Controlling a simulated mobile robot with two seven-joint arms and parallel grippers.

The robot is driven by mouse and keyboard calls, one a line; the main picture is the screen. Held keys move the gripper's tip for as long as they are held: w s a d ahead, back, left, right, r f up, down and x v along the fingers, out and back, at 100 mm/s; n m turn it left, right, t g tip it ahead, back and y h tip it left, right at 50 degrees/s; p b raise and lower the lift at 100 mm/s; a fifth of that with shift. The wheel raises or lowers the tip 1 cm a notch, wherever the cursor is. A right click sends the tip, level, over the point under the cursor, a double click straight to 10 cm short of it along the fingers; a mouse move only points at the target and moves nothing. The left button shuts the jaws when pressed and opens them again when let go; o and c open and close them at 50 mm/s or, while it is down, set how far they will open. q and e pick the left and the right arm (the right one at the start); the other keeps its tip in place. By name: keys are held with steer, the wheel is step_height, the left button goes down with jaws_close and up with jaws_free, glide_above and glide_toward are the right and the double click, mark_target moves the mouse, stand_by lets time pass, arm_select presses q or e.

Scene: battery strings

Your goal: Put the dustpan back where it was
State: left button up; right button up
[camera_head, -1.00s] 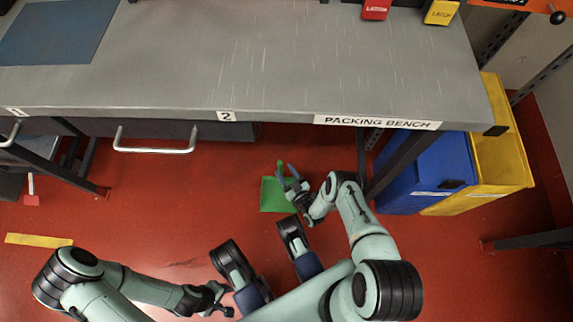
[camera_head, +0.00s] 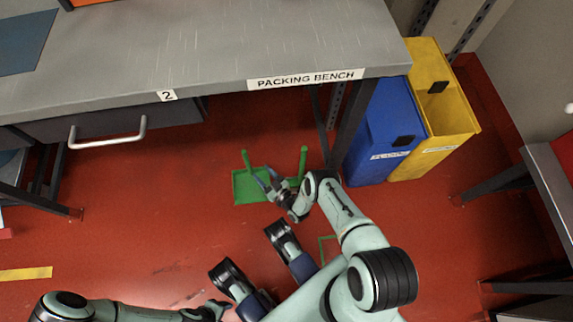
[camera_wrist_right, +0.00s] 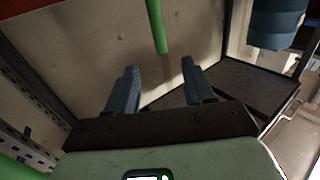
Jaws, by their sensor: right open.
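My right gripper (camera_head: 269,179) is open, over the pan's right edge in that view. In the right wrist view its fingers (camera_wrist_right: 160,85) are apart with nothing between them, and a green handle (camera_wrist_right: 157,25) shows beyond them. My left gripper (camera_head: 214,309) is low in the head view, its jaws unclear.
The packing bench (camera_head: 215,50) overhangs the floor, its leg (camera_head: 345,125) close behind my right arm. Blue (camera_head: 378,145) and yellow (camera_head: 430,135) bins stand right of the leg. A green outline (camera_head: 327,248) on the floor is partly hidden by my right arm.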

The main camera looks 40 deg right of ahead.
steer(key=s+d+f+m+g, duration=0.2)
steer(key=s+f+m+g, duration=0.1)
steer(key=s+g, duration=0.75)
steer(key=s+a+r+m+g, duration=0.1)
steer(key=s+r+g, duration=0.2)
steer(key=s, duration=0.4)
steer(key=s+a+r+m+g, duration=0.1)
steer(key=s+r+g, duration=0.2)
steer(key=s, duration=0.4)
steer(key=s+a+r+m+g+y, duration=0.1)
steer(key=s+r+g, duration=0.2)
steer(key=s, duration=0.5)
steer(key=shift+a+r, duration=0.2)
steer(key=shift+r, duration=0.3)
